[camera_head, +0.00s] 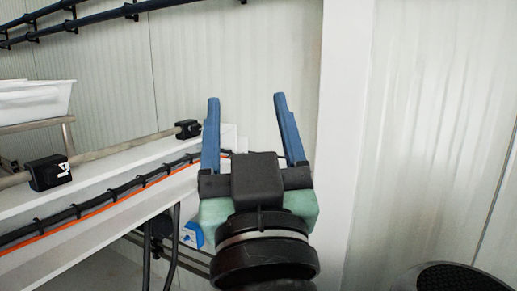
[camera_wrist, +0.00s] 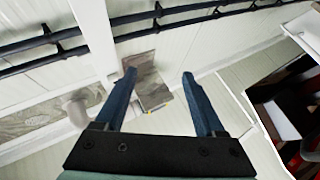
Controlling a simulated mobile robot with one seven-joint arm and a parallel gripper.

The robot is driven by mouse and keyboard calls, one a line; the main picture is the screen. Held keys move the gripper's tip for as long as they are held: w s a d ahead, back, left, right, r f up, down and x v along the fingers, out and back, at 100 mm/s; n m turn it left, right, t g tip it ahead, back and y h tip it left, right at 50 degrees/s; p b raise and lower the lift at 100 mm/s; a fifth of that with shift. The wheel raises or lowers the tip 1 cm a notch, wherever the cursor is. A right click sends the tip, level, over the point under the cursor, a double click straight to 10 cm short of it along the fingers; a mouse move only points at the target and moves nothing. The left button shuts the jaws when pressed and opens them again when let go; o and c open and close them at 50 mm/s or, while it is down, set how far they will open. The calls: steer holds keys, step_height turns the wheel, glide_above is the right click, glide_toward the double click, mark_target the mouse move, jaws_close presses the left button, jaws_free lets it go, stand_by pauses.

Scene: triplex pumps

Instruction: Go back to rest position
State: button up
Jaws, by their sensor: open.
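My gripper (camera_head: 246,97) has two blue fingers and is open. In the head view it points up and away, in front of the ribbed white wall. Nothing is between its fingers. In the wrist view the gripper (camera_wrist: 159,73) is also open and empty, with its two blue fingers apart. The palm is dark, and no object touches the fingers in either view.
A white beam (camera_head: 110,178) with black cables, an orange line and black clamps (camera_head: 48,172) runs at the left, close to my gripper. A white tray (camera_head: 38,100) stands far left. A white post (camera_head: 345,140) rises just right. Dark pipes (camera_head: 110,14) cross the wall.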

steer(key=s+d+r+m+t+h, duration=0.3)
steer(key=s+d+r+t+h, duration=0.15)
steer(key=s+r, duration=0.4)
step_height(320, 180, up, 30)
steer(key=w+p, duration=0.1)
steer(key=p, duration=3)
steer(key=shift+a+g+p, duration=0.25)
steer(key=shift+g+p, duration=0.05)
steer(key=shift+g, duration=0.15)
steer(key=shift+c, duration=0.4)
